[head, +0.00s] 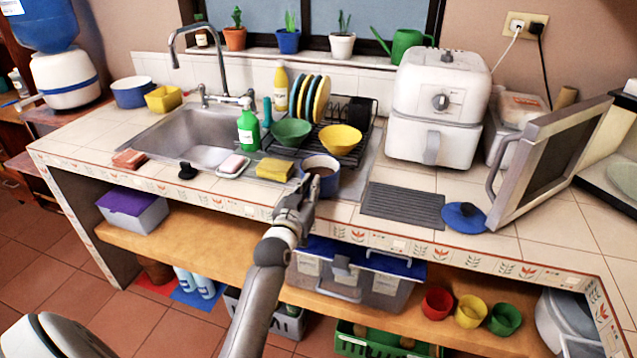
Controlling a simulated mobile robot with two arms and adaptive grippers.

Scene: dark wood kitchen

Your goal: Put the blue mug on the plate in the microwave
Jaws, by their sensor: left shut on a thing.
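The blue mug (326,182) is at the front edge of the counter, right of the yellow sponge, with its opening facing up. My left gripper (304,188) is shut on its near left side; the fingers hide part of the mug. I cannot tell whether the mug touches the counter. The microwave (606,190) is at the right edge of the view, with its door (548,160) swung open toward the counter. A pale round plate (625,176) shows partly inside, cut off by the picture edge. My right gripper is not in view.
A grey ribbed mat (403,205) and a blue lid (463,216) lie between mug and microwave door. A white air fryer (437,105) stands behind them. A dish rack (366,140) and a sink (190,135) are behind and left. Bare tiles show near the front right.

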